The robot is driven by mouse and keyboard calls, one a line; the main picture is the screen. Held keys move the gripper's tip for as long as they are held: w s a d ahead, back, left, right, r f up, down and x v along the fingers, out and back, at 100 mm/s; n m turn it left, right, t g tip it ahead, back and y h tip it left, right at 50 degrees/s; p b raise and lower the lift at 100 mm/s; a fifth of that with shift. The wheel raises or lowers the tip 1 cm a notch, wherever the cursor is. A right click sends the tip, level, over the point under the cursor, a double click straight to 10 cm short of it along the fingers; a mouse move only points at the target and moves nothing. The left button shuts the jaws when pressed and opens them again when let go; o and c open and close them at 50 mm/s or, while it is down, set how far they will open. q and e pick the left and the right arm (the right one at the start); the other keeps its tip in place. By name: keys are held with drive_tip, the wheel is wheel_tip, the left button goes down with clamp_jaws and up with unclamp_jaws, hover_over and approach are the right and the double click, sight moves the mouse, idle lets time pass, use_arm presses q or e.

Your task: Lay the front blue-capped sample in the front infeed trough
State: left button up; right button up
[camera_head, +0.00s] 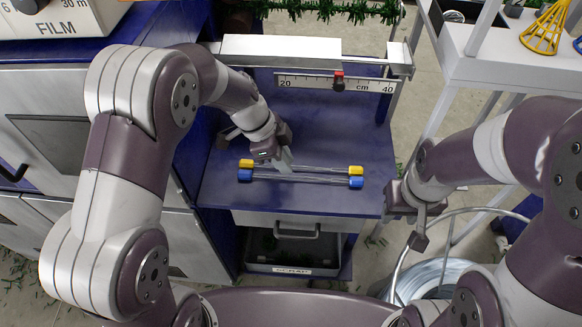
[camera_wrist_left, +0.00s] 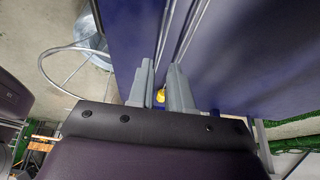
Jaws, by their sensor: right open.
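The front blue-capped sample (camera_head: 300,179) is a thin clear rod with a blue cap at each end. It lies across the blue table, close in front of a similar yellow-capped sample (camera_head: 325,168). My left gripper (camera_head: 284,166) points down over the left part of the two rods. In the left wrist view its fingers (camera_wrist_left: 160,75) stand apart, with a yellow cap (camera_wrist_left: 160,96) showing in the gap and two thin rods running upward. My right gripper (camera_head: 416,242) is open, to the right of the table. I cannot clearly make out the front infeed trough.
A ruler bar (camera_head: 335,82) with a red slider stands at the table's back, under a grey beam (camera_head: 280,46). The blue table (camera_head: 320,202) is bare in front of the samples. A wire coil (camera_head: 440,275) sits on the right and a white stand (camera_head: 510,45) at the back right.

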use_arm(q)
drive_tip(key=v, duration=0.7)
drive_tip(key=s+a+f+n+y, duration=0.1)
drive_tip(key=s+a+n+y, duration=0.2)
drive_tip(key=s+a+n, duration=0.3)
drive_tip(key=n, duration=0.3)
drive_tip(key=shift+s+a+f+n+t, duration=0.15)
drive_tip(key=shift+s+a+n+t, duration=0.15)
drive_tip(key=shift+s+n, duration=0.1)
drive_tip(key=shift+o, duration=0.3)
drive_tip(key=s+a+f+n+y, duration=0.1)
drive_tip(key=s+a+n, duration=0.2)
drive_tip(key=s+n, duration=0.3)
drive_tip(key=shift+s+a+n+t+y, duration=0.3)
drive_tip(key=shift+a+n+t, duration=0.1)
drive_tip(key=shift+n, duration=0.6)
drive_tip(key=n+g+h+p, duration=0.1)
drive_tip(key=n+h+p, duration=0.45)
drive_tip(key=n, duration=1.15)
approach(298, 177)
drive_tip(key=shift+w+d+f+n+y+b, duration=0.15)
drive_tip(key=shift+d+f+n+y+b, duration=0.4)
drive_tip(key=shift+d+f, duration=0.45)
drive_tip(key=x, duration=0.5)
drive_tip(key=shift+f+b, duration=0.3)
drive_tip(key=shift+b, duration=0.1)
drive_tip(key=shift+a+r, duration=0.1)
drive_tip(key=shift+c, duration=0.3)
clamp_jaws()
